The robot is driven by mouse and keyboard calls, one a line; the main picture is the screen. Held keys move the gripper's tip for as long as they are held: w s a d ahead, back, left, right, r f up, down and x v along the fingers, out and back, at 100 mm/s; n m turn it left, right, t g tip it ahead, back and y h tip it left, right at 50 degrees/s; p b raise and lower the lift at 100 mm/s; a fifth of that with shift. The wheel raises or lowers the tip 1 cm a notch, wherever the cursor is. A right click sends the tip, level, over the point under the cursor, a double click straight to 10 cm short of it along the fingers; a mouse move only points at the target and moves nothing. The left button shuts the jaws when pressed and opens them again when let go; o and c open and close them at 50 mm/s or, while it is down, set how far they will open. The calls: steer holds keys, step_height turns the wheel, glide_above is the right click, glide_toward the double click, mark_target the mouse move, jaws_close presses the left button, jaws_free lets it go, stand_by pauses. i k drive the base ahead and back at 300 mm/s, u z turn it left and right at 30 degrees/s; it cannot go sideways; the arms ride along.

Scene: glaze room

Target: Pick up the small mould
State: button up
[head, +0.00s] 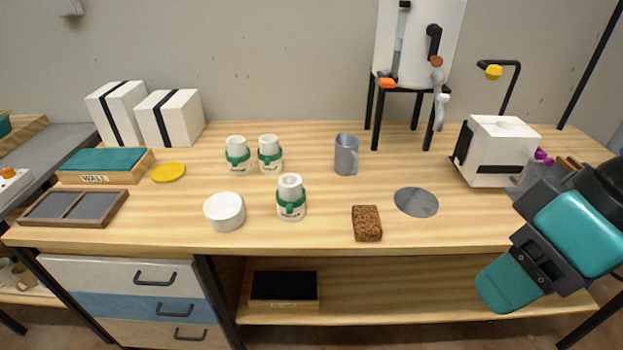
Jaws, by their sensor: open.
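Two white blocks, each with a black band, stand side by side at the back left of the table in the head view. The right one (172,118) is lower and looks like the smaller mould; the left one (118,112) is taller. Nothing touches them except the table and perhaps each other. My teal and dark arm reaches in at the right edge, far from both blocks. My gripper's fingers do not show.
Green-banded white jars (291,198), a grey mug (346,155), a white round dish (224,212), a brown sponge (367,223) and a yellow disc (168,172) stand on the table. A teal-topped box (103,165) sits before the blocks.

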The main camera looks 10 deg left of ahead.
mark_target(299, 213)
steer(key=z, duration=3.05)
steer(key=k, duration=2.35)
steer(key=u, duration=1.6)
